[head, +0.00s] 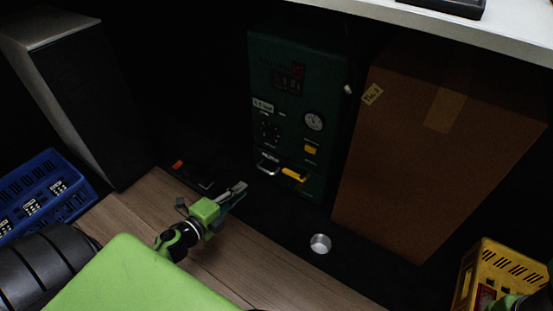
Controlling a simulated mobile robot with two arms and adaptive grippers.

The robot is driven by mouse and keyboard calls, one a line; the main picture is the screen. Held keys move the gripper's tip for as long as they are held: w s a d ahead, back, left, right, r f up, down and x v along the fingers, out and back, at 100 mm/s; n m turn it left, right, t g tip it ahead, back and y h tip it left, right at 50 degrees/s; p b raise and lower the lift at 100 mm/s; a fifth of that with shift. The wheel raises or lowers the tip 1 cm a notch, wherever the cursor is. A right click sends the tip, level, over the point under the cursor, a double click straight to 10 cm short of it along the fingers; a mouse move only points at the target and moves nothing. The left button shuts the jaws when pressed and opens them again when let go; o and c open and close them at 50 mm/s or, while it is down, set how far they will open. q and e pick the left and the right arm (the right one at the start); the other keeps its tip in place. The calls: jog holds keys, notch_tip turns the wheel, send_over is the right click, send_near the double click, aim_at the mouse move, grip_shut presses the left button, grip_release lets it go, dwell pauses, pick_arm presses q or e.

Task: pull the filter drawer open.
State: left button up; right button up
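A dark green cabinet (322,150) stands upright at the back, with a round gauge, a dial and small labels on its front. Low on that front are a silver bar handle (268,168) and a yellow handle (294,174). I cannot tell for sure which belongs to the filter drawer. My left gripper (238,191) is in front of the cabinet, to the lower left of the silver handle and apart from it. Its fingertips are small and dark, so their opening is unclear. A green and black part of my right arm or gripper (512,301) shows at the bottom right corner; its fingertips are not clear.
A large brown cardboard box (430,150) stands close on the cabinet's right. A small silver cup (320,243) stands on the dark floor in front. A blue crate (45,190) is at the left, a yellow crate (490,265) at the lower right. A white shelf (500,42) overhangs the upper right.

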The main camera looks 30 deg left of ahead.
aim_at(265, 170)
pick_arm(q)
jog(key=shift+b+x, duration=2.55)
jog(key=shift+x, duration=4.4)
jog(key=shift+r, duration=0.1)
grip_shut()
